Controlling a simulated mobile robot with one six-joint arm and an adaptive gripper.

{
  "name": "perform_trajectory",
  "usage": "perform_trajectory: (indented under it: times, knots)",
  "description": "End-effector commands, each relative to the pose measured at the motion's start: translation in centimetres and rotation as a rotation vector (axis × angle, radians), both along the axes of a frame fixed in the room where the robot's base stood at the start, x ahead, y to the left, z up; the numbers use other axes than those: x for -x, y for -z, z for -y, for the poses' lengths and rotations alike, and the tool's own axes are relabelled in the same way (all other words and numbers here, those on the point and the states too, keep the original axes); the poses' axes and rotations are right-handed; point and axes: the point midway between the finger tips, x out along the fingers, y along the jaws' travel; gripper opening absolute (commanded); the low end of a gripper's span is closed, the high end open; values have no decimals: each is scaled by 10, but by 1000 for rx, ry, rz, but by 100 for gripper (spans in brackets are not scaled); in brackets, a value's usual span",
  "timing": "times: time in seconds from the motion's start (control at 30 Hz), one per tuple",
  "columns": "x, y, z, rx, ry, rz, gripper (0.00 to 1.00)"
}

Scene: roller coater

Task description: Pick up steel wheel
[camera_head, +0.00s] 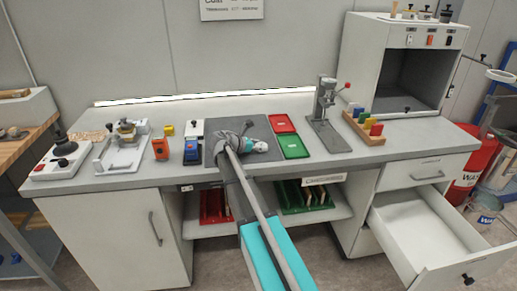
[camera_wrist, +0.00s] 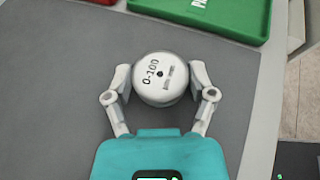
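In the head view my gripper (camera_head: 262,146) is low over the grey mat (camera_head: 262,124) in the middle of the bench.
Red (camera_head: 281,123) and green (camera_head: 293,146) trays lie right of the mat. A grey press stand (camera_head: 326,105) and a block of coloured pegs (camera_head: 366,126) stand beyond them. Small devices crowd the left. An open drawer (camera_head: 425,235) juts out at the right front.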

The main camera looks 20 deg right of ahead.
Motion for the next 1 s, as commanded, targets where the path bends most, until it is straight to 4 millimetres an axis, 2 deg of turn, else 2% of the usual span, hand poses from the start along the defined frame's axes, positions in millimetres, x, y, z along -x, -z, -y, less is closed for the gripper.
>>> perform_trajectory:
  times: [0.03, 0.2, 0.67, 1.0]
  knots:
    - [0, 0, 0, 0, -1, 0, 48]
    - [0, 0, 0, 0, -1, 0, 18]
    - [0, -5, 0, 0, -1, 0, 17]
    - [0, -28, 0, 0, -1, 0, 17]
